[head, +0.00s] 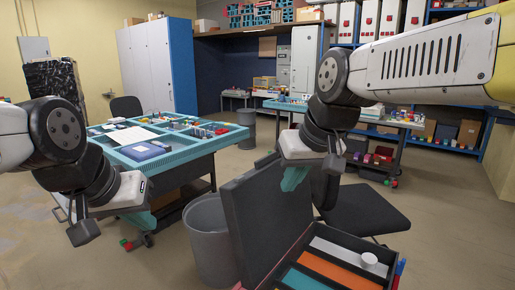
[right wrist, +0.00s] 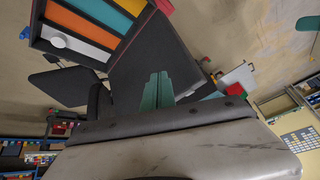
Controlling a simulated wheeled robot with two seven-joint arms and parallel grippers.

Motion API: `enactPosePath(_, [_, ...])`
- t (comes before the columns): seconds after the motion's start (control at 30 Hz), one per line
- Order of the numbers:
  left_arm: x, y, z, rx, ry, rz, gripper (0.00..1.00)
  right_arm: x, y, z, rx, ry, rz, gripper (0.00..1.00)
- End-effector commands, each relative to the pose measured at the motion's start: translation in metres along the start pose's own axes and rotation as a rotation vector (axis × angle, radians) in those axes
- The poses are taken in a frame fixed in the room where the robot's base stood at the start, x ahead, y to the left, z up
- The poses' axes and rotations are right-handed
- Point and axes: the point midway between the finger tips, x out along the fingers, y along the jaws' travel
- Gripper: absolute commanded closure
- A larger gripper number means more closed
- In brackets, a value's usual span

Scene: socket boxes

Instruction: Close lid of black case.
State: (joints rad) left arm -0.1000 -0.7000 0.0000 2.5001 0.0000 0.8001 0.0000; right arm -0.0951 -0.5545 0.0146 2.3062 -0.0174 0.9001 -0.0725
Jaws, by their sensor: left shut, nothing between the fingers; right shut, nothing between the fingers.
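The black case stands open at the bottom centre of the head view. Its lid (head: 262,218) is raised and leans to the left of the tray (head: 384,252), which has white, orange and teal compartments. In the right wrist view, the lid (right wrist: 160,52) is a large dark panel beside the coloured compartments (right wrist: 82,22). My right gripper (head: 292,180) is shut and empty at the lid's upper edge; its teal fingertips (right wrist: 158,76) overlap the lid in the wrist view. I cannot tell whether they touch it. My left gripper (head: 147,220) is shut and empty, left of the case.
A grey bin (head: 207,240) stands just left of the lid. A teal-topped table (head: 185,150) with small parts lies behind my left gripper. A black chair (head: 368,210) is close behind the case. A white round item (head: 369,260) sits in the case tray. Open floor lies to the right.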

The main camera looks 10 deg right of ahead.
Motion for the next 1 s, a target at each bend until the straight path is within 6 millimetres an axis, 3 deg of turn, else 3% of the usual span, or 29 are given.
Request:
enactPosePath(0.27, [0.0,0.0,0.0,0.0,0.0,0.0,1.0,-0.009,0.006,-0.069,-0.114,-0.067,0.01,1.0])
enactPosePath(0.47, [0.0,0.0,0.0,0.0,0.0,0.0,1.0,-0.003,0.012,-0.149,-0.254,-0.154,0.008,1.0])
enactPosePath(0.7, [0.0,0.0,0.0,0.0,0.0,0.0,1.0,0.027,0.02,-0.234,-0.417,-0.26,-0.018,1.0])
enactPosePath(0.9, [0.0,0.0,0.0,0.0,0.0,0.0,1.0,0.067,0.03,-0.282,-0.528,-0.343,-0.057,1.0])
enactPosePath(1.0, [0.0,0.0,0.0,0.0,0.0,0.0,1.0,0.085,0.034,-0.295,-0.566,-0.373,-0.077,1.0])
